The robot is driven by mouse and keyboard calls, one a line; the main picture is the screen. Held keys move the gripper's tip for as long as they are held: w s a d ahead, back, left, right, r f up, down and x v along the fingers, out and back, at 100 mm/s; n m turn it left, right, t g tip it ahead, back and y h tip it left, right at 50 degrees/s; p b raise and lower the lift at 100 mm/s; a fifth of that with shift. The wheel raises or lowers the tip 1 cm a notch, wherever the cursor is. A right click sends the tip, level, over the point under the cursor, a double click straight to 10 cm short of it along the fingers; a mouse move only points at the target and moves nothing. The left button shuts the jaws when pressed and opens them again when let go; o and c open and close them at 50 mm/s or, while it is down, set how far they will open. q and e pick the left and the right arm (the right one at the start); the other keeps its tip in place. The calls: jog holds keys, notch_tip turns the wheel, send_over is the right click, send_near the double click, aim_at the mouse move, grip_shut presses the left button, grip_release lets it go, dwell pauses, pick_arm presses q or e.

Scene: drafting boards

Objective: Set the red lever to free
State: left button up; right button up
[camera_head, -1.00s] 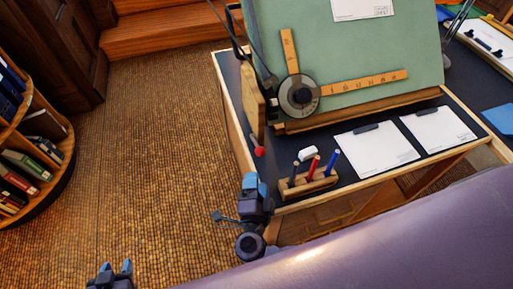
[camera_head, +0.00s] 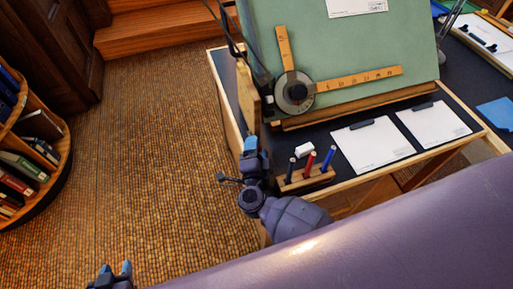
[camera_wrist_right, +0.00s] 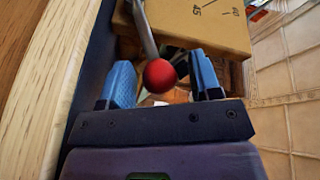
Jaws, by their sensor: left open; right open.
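The red lever's ball knob (camera_wrist_right: 159,77) shows in the right wrist view, at the end of a grey rod (camera_wrist_right: 145,30). The rod runs up in front of a wooden board (camera_wrist_right: 205,22) marked 45 and 60. My right gripper (camera_wrist_right: 163,84) is open, and the knob appears between its blue fingers with a gap on each side; its depth between them is unclear. In the head view my right gripper (camera_head: 251,146) is at the desk's left edge below the wooden board (camera_head: 247,95) and hides the knob. My left gripper (camera_head: 115,270) is open and empty at bottom left.
A wooden pen holder (camera_head: 306,178) with pens and a white eraser (camera_head: 304,150) stand right of my right gripper. The green drafting board (camera_head: 350,60) rises behind, with a protractor head (camera_head: 295,92). Clipboards (camera_head: 372,145) lie further right. Floor (camera_head: 150,150) on the left is clear.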

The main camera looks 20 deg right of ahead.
jog(key=shift+c, duration=0.3)
jog(key=c, duration=0.7)
pick_arm(q)
jog(key=shift+s+f, duration=0.15)
jog(key=shift+s, duration=0.15)
pick_arm(e)
grip_shut()
